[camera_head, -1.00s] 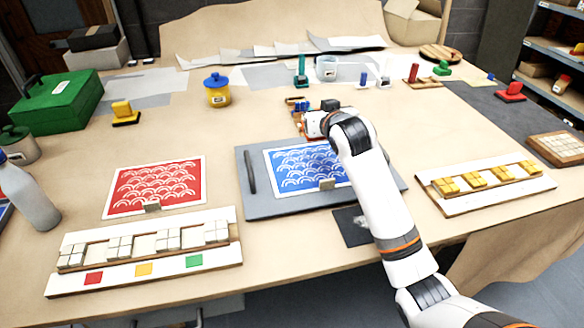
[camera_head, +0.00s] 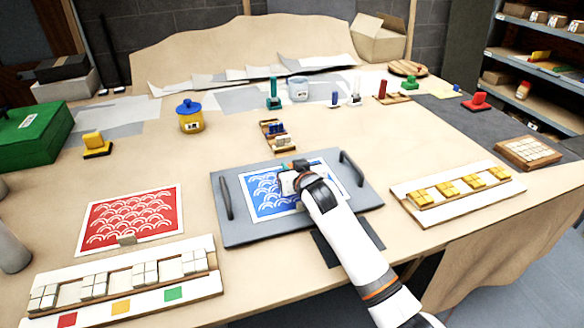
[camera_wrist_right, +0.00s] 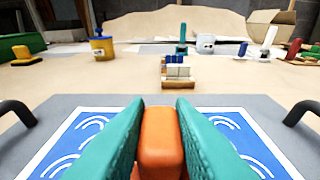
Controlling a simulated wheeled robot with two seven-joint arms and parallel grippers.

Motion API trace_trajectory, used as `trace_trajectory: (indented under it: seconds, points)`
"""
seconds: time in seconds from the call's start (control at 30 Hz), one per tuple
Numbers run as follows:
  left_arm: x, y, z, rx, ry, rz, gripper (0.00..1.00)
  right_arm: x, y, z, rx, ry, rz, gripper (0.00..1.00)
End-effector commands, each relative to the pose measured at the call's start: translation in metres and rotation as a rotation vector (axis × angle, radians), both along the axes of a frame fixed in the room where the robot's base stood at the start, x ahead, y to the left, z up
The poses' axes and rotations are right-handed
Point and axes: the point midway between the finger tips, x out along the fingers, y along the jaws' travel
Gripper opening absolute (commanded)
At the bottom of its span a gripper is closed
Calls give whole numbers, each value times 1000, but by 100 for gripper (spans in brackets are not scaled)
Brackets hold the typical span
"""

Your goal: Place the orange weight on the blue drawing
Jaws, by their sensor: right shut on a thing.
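The orange weight (camera_wrist_right: 160,145) is between the teal fingers of my right gripper (camera_wrist_right: 158,140) in the right wrist view, which are shut on it. In the head view my right gripper (camera_head: 290,170) is over the blue drawing (camera_head: 262,192), a white-bordered sheet with wave lines on a grey tray (camera_head: 235,232). The drawing also shows on both sides of the fingers in the right wrist view (camera_wrist_right: 85,128). The weight is mostly hidden in the head view. I cannot tell whether it touches the drawing. My left gripper is not in view.
The grey tray has upright dark handles (camera_head: 225,198) at its left and right. A small wooden rack (camera_head: 277,135) stands behind it. A red drawing (camera_head: 130,220) and a tile rack (camera_head: 125,285) lie left; a yellow-tile rack (camera_head: 460,190) lies right.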

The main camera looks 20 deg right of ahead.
Motion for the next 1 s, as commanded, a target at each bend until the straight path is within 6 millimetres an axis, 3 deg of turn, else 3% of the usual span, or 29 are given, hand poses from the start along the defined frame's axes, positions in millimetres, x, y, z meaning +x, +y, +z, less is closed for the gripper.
trace_trajectory:
  seconds: [0.17, 0.2, 0.3, 0.67, 0.87, 1.0]
  points:
    - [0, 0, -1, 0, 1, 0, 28, 0, 0, -1, 1, -5, 1, 0]
    - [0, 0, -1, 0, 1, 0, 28, 0, 0, -3, 0, 0, 0, 27]
    - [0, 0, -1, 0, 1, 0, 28, 0, 0, -3, 0, 0, 0, 43]
    - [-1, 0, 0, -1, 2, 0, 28, 0, 0, 2, 0, 0, 0, 43]
    - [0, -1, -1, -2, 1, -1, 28, -28, -1, 8, 0, 0, 1, 43]
    - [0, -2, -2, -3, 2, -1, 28, -57, -2, 17, 1, -1, 1, 43]
